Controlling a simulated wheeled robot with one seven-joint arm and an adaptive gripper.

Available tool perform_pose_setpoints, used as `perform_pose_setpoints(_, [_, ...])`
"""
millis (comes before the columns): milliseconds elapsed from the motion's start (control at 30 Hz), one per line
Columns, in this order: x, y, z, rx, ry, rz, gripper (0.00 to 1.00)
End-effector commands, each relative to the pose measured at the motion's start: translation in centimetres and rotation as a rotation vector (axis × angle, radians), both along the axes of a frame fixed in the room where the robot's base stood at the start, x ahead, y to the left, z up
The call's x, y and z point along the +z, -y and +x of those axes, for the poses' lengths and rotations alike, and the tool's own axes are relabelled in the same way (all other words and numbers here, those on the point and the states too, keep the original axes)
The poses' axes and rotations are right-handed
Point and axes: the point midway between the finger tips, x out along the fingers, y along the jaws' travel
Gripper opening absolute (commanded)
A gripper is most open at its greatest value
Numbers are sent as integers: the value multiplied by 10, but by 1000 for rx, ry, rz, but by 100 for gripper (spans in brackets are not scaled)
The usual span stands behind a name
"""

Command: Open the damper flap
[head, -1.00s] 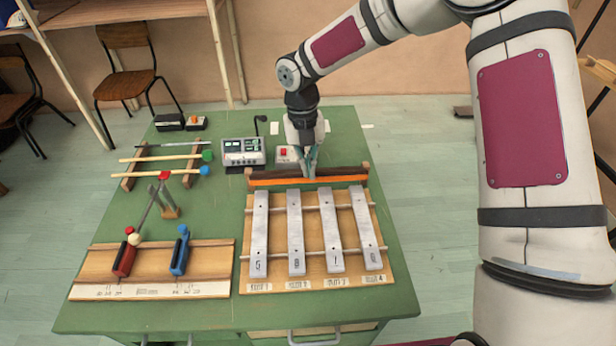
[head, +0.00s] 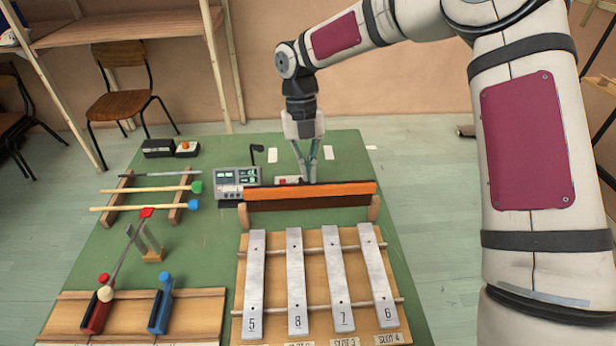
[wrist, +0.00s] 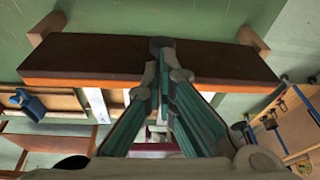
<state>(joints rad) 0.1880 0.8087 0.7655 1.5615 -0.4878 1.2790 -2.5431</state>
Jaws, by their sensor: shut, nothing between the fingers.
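The damper flap (head: 345,190) is a long wooden board with an orange face. It stands tilted up between two wooden end supports behind the metal bars, its orange face toward the head camera. My gripper (head: 308,180) is shut and empty, pointing down behind the flap at about its middle. The fingertips are at or partly behind the flap's upper edge in the head view. In the wrist view the dark brown flap (wrist: 80,62) runs across behind my fingers (wrist: 162,48); I cannot tell whether they touch it.
Several numbered metal bars (head: 295,275) lie on a wooden frame in front of the flap. A grey device with small screens (head: 237,182) stands left of the gripper. Mallets (head: 150,190) rest on a rack at left. Red and blue clamps (head: 160,305) are at front left.

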Motion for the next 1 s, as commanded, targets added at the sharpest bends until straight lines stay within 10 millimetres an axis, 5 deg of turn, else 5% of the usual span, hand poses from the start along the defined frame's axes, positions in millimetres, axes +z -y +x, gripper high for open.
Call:
perform_pose_setpoints(167, [-8,-1,13,-1,-116,3,0])
perform_pose_setpoints(1000, [-9,0,22,-1,-109,0,0])
